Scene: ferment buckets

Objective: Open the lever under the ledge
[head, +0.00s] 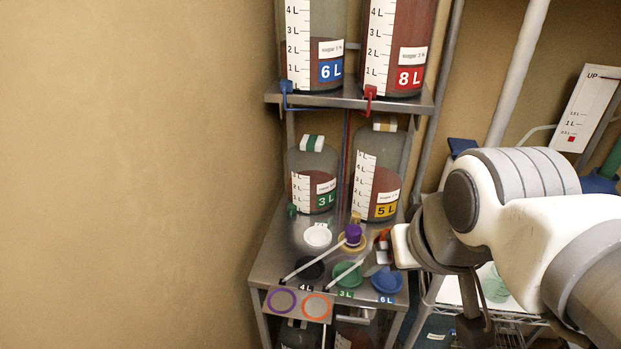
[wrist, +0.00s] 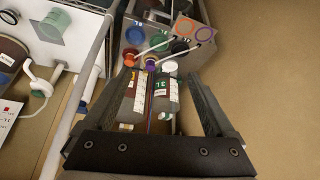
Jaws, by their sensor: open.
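Two small levers show at the front edge of the upper ledge (head: 350,98): a blue one (head: 285,88) under the 6 L vessel and a red one (head: 369,93) under the 8 L vessel. Below the lower steel shelf's front edge is a grey bar-like piece (head: 358,315), too small to make out. I cannot tell which is the task's lever. My gripper (head: 383,254) is at the right side of the lower shelf, partly hidden by my arm. In the wrist view my gripper (wrist: 160,80) is open and empty, apart from the levers.
The 3 L bottle (head: 322,201) and 5 L bottle (head: 386,196) stand on the lower shelf. In front are a purple cap (head: 353,234), pale rods, coloured bowls including a blue one (head: 387,281), and a ringed plate (head: 298,303). A wire rack stands right; the left wall is bare.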

